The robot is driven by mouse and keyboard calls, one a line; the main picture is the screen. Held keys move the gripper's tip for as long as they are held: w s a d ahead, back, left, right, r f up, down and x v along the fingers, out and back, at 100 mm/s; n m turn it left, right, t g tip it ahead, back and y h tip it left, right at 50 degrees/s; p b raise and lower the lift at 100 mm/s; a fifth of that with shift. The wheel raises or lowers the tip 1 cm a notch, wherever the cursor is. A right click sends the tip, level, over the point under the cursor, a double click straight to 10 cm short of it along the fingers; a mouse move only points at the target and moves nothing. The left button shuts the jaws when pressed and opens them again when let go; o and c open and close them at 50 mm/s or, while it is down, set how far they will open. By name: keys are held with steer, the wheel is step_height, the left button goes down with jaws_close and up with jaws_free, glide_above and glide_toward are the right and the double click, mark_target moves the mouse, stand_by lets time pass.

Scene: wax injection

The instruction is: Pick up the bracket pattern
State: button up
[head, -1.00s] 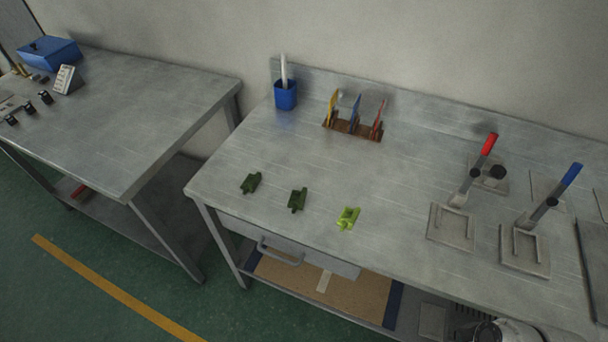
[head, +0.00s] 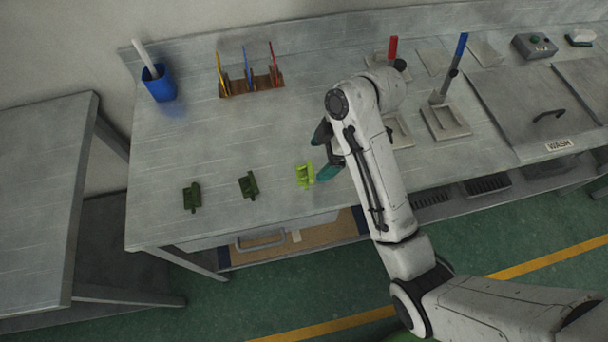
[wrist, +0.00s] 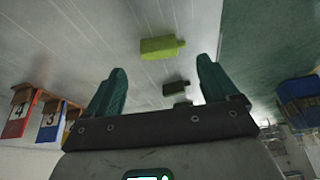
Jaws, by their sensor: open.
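Three green patterns lie in a row near the front edge of the bench. The right one is a bright lime-green pattern (head: 305,174) with a bracket-like shape; it also shows in the wrist view (wrist: 160,48). To its left are a dark green pattern (head: 249,184) and another dark green pattern (head: 192,197). I cannot tell for certain which is the bracket pattern. My gripper (head: 324,152) is open and empty, just right of the lime pattern. In the wrist view the lime pattern appears between and beyond the teal fingers (wrist: 160,68), apart from them.
A blue cup (head: 160,84) with a white stick and a brown rack (head: 252,86) of coloured cards stand at the back left. Red- and blue-handled presses (head: 446,120) stand to the right, beyond my arm. Bare bench lies between the rack and the patterns.

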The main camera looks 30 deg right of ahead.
mark_target(310, 170)
steer(key=shift+p+x, duration=0.55)
steer(key=shift+x, duration=2.35)
steer(key=c, duration=1.1)
steer(key=shift+r, duration=0.2)
steer(key=shift+c, duration=0.2)
